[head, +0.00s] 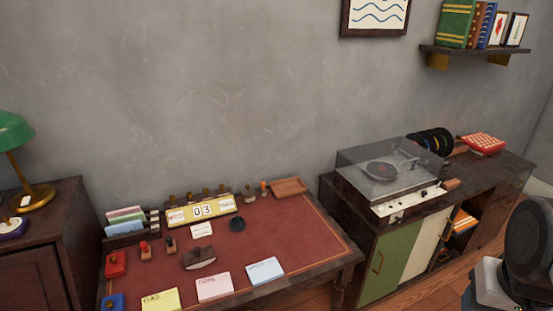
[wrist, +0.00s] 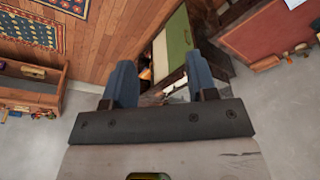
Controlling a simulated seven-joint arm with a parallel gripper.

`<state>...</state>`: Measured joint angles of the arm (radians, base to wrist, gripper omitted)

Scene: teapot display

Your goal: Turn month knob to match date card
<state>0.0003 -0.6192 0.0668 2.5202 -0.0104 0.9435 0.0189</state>
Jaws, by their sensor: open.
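A yellow-fronted date display (head: 201,211) stands at the back of the red-topped desk (head: 290,230) in the head view. Its middle window reads 03; the words in the side windows are too small to read. Several small brown knobs (head: 205,193) stand up along its top; I cannot tell which is the month knob. A small white card (head: 202,230) in front of it may be the date card; its writing is not readable. My gripper (wrist: 161,76) is open and empty in the wrist view, well away from the display.
A cabinet (head: 405,245) with a record player (head: 390,172) stands right of the desk. Stamps, a dark blotter (head: 199,258) and paper notes (head: 214,287) lie in front of the display. A green lamp (head: 15,130) stands at left.

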